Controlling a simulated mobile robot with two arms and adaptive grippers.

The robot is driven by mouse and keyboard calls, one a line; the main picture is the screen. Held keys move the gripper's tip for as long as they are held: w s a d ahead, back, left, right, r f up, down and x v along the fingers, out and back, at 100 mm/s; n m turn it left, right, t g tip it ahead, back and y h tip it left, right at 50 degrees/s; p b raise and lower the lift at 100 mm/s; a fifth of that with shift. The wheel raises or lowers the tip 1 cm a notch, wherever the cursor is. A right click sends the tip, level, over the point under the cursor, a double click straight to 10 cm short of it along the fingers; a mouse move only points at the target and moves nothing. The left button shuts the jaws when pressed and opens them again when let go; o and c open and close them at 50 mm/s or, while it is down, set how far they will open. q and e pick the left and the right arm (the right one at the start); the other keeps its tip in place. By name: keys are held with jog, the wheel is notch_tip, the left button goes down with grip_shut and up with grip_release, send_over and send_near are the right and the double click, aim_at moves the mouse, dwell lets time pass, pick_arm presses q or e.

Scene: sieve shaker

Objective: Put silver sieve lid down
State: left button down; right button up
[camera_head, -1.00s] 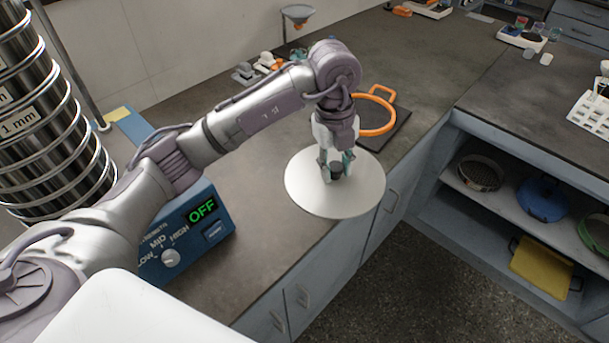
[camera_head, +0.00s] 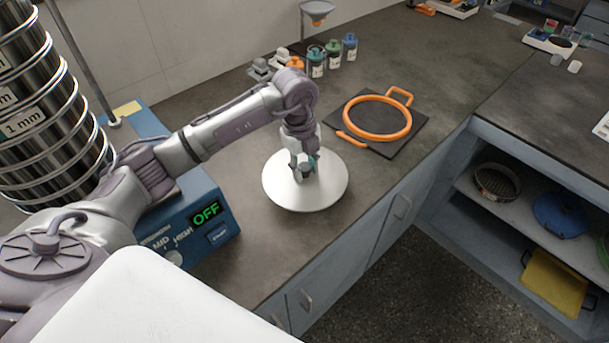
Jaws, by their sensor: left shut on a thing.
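The silver sieve lid (camera_head: 285,193) is a round pale disc with a small dark knob at its middle. It is level over the grey worktop, near the front edge; I cannot tell whether it touches the surface. My left gripper (camera_head: 303,168) points down from above and is shut on the lid's knob, with the fingers hiding most of it. My right gripper is not in view.
The sieve shaker stack (camera_head: 45,110) stands at the left beside a blue control box (camera_head: 215,218) reading OFF. An orange ring (camera_head: 408,122) lies on a dark mat (camera_head: 420,130) right of the lid. Several small bottles (camera_head: 333,52) stand behind.

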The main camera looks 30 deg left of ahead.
aim_at(305, 178)
pick_arm(q)
jog(key=shift+a+f, duration=0.1)
jog(key=shift+f, duration=0.1)
notch_tip(305, 178, down, 4)
jog(key=shift+r+p, duration=0.15)
jog(key=shift+p, duration=0.2)
jog(key=c, duration=0.8)
grip_release()
jog(key=r, duration=0.4)
jog(key=r+b, duration=0.1)
jog(key=r, duration=0.3)
jog(key=a+r, duration=0.1)
jog(key=r, duration=0.3)
jog(key=shift+s+b, duration=0.2)
jog(key=shift+b, duration=0.1)
